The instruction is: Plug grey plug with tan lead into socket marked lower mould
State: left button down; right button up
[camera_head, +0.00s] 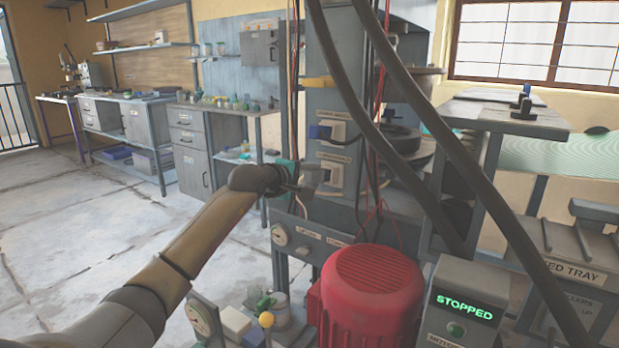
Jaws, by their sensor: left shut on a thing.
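My left gripper (300,183) reaches in from the left and is shut on the grey plug (313,175) at the press column (337,100). The plug is at the left side of the lower socket (335,176), below a small label too small to read surely. I cannot tell whether the plug touches the socket or is in it. The tan lead cannot be made out. Above, a blue plug (319,132) sits at the upper socket (339,130), which also has a small label. My right gripper is not in view.
Thick dark hoses (440,120) cross in front of the press at the right of the sockets. A red motor (372,295) and a control box (462,305) reading STOPPED stand below. The floor (80,220) at left is clear.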

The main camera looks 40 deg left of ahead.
pick_arm(q)
jog(key=shift+x, duration=0.95)
jog(key=shift+c, duration=1.7)
grip_release()
